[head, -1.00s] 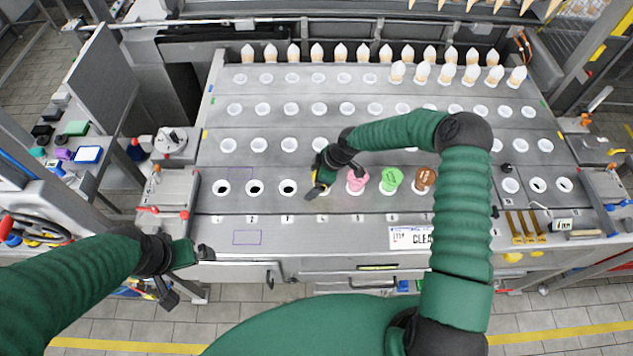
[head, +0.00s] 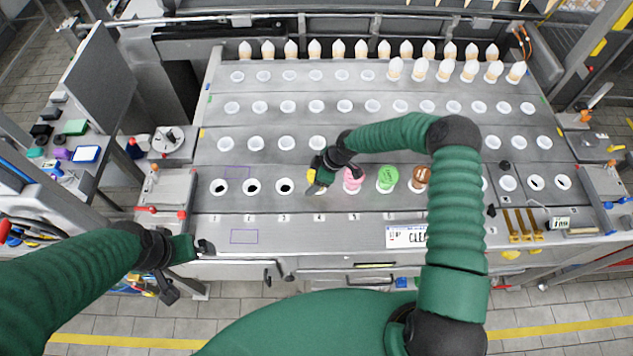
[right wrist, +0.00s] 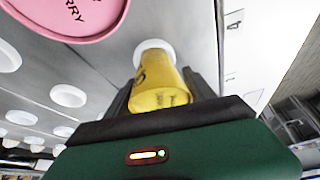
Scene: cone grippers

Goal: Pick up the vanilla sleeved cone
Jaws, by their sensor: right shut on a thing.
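The vanilla sleeved cone, in a yellow sleeve, shows best in the right wrist view (right wrist: 158,90), between the two dark fingers of my right gripper (right wrist: 162,95). A little yellow also shows at the gripper in the head view (head: 310,176). My right gripper (head: 314,186) is shut on this cone, at the front-row hole marked 4. A white hole ring shows just beyond the cone; I cannot tell whether the cone is still in it. My left gripper (head: 203,248) hangs off the front left of the counter, apart from the cones; its fingers are too small to judge.
A pink cone (head: 352,180) stands close right of my right gripper, then a green one (head: 387,178) and a brown one (head: 420,177). Three empty dark holes (head: 252,187) lie to the left. Several white-topped cones (head: 361,49) line the back.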

